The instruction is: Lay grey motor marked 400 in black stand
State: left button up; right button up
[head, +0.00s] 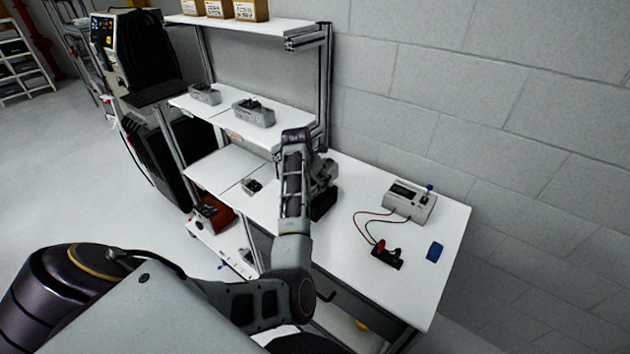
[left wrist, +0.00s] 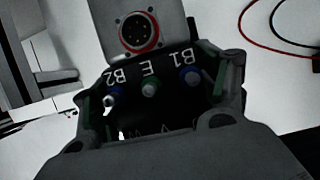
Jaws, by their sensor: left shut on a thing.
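My left gripper (head: 324,174) is above the left part of the white table, with its arm partly covering it. In the left wrist view, its fingers (left wrist: 160,88) are closed on the grey motor (left wrist: 175,18). The motor shows a round red-ringed connector, with a black face marked B2, E and B1 beside it. No 400 mark can be read. A black block (head: 323,206), which looks like the stand, shows just below the gripper in the head view. Whether the motor touches it cannot be told. My right gripper is out of view.
A tester (head: 408,201) stands at the table's back right, with red and black leads to a small black connector piece (head: 387,259). A blue block (head: 434,251) lies to its right. Shelves with grey bins (head: 254,112) stand behind left.

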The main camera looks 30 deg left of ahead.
pick_arm(q)
jog(key=shift+w+f, duration=0.1)
jog(key=shift+f, duration=1.05)
dwell(1.8)
jog(key=shift+f, duration=0.35)
jog(key=o, duration=1.5)
jog(key=shift+f, duration=0.15)
jog(key=shift+o, duration=0.2)
jog(key=shift+s+f, duration=0.1)
jog(key=shift+s, duration=0.15)
jog(key=shift+w+v, duration=0.2)
jog(key=shift+v, duration=0.85)
jog(key=v, duration=1)
